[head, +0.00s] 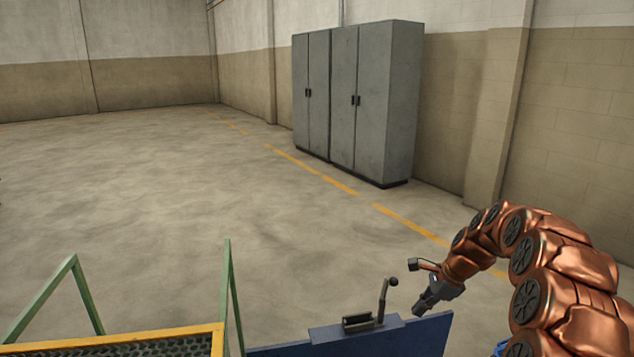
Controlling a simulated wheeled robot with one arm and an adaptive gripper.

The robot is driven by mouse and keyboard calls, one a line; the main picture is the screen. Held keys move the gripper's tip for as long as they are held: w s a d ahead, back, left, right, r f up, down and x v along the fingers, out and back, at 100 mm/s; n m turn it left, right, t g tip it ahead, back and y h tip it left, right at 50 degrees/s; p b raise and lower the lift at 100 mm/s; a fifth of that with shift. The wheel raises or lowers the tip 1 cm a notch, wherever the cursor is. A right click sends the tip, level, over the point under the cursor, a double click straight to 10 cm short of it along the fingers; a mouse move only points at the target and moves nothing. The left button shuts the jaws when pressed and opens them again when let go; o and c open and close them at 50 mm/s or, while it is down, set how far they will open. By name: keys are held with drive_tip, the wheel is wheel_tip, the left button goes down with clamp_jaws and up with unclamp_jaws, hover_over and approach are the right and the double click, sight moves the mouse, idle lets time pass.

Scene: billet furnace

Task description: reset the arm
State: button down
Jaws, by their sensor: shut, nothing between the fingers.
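My copper-coloured arm comes in from the lower right and curves over toward the left. My gripper (425,304) is at its end, dark grey and small in the view. It is shut with nothing in it. It hangs close above a blue panel (400,340), just right of an upright dark lever with a round knob (383,298). I cannot tell whether the gripper touches the panel.
A yellow-edged platform with dark grating (218,341) and green rails (85,293) stands at the lower left. Grey cabinets (372,92) stand against the right wall. The concrete floor (150,190) is wide and clear, with a dashed yellow line.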

drive_tip(key=s+a+r+n+g, duration=0.1)
drive_tip(key=s+a+r+n, duration=0.2)
drive_tip(key=s, duration=0.4)
drive_tip(key=s+a+r+n+h, duration=0.1)
drive_tip(key=s+a+r+n, duration=0.25)
drive_tip(key=s, duration=0.35)
drive_tip(key=s+a+r+n+g, duration=0.1)
drive_tip(key=s+a+r+n, duration=0.1)
drive_tip(key=s+a+n, duration=0.3)
drive_tip(key=s+d+f+n+h, duration=0.1)
drive_tip(key=s+n, duration=0.3)
drive_tip(key=s, duration=0.9)
drive_tip(key=s+d+n+g+h, duration=0.1)
drive_tip(key=s+d+n+h, duration=0.1)
drive_tip(key=s, duration=1.2)
drive_tip(key=shift+d+f+n+g+h, duration=0.3)
drive_tip(key=shift+f+n, duration=0.05)
drive_tip(key=shift+n, duration=0.5)
